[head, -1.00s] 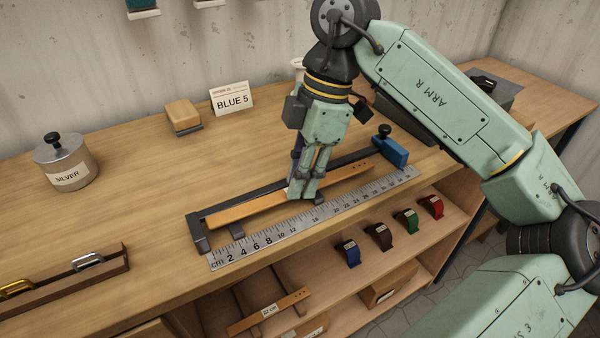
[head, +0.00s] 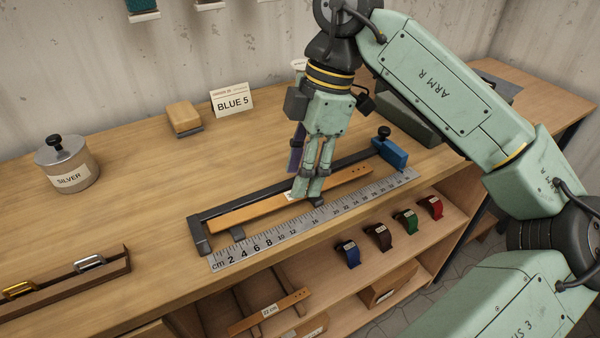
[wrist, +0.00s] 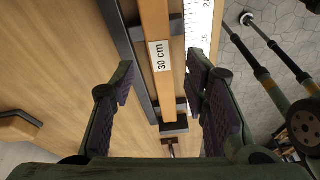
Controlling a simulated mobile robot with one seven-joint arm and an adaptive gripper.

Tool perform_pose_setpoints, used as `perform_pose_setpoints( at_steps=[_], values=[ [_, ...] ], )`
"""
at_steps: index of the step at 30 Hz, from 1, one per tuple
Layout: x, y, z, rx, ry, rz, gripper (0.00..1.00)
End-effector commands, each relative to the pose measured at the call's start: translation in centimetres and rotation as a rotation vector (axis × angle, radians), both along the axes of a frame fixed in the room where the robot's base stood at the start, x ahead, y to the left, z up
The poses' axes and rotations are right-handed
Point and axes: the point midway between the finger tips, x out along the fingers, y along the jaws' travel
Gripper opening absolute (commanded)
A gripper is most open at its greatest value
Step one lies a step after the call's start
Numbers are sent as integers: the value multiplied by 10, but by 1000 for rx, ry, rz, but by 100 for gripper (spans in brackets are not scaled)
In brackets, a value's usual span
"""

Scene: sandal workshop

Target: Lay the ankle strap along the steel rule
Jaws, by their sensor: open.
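The tan ankle strap (head: 250,213), with a "30 cm" label (wrist: 160,56), runs parallel to the steel rule (head: 262,242) on its back side. It lies between the rule and a dark bar (head: 265,192). A dark end block of the fixture is at its left end, and its holed right end is near a blue block (head: 390,153). My gripper (head: 308,196) is open and low over the strap's middle. In the wrist view my gripper's fingers (wrist: 165,85) stand apart on either side of the strap, not closed on it. The rule (wrist: 199,25) also shows there.
A silver tin (head: 66,163), a tan block (head: 183,115) and a "BLUE 5" card (head: 232,101) stand farther back. A wooden rack with metal buckles (head: 65,285) is at front left. Below, a shelf holds another strap (head: 270,311) and several coloured loops (head: 378,236).

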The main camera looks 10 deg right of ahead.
Motion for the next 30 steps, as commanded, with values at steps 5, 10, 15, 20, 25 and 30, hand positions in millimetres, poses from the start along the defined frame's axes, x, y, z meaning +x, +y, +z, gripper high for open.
perform_pose_setpoints(
  at_steps=[5, 10, 15, 20, 25, 30],
  values=[
    [4, -11, 39, -4, -2, -4, 42],
    [7, -20, 75, -3, -3, -4, 42],
    [8, -26, 97, -3, 0, -2, 42],
    [8, -28, 104, -2, -1, -1, 42],
    [9, -28, 105, -1, 0, 0, 42],
    [9, -28, 104, -1, 0, 0, 42]
  ],
)
